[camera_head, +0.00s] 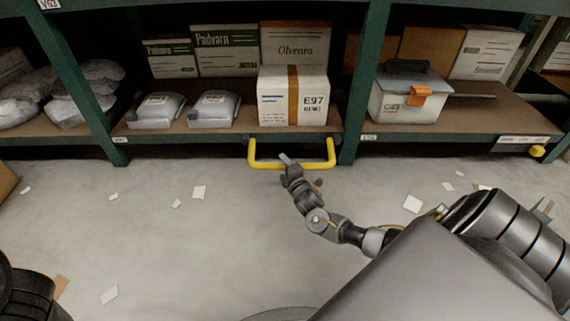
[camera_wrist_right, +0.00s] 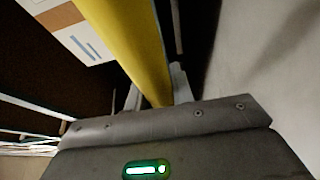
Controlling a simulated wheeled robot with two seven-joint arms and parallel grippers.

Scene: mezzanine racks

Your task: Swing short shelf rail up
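The short shelf rail (camera_head: 312,166) is a yellow U-shaped bar at the front edge of the middle shelf bay, hanging low with its crossbar below the shelf edge. My left gripper is not in view; only part of my left arm shows at lower left.
Above the rail, a white box marked E97 (camera_head: 292,95) stands near the shelf edge, with grey packets (camera_head: 214,109) to its left. A white bin with an orange clip (camera_head: 405,101) is in the right bay. Paper scraps (camera_head: 199,192) litter the open floor.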

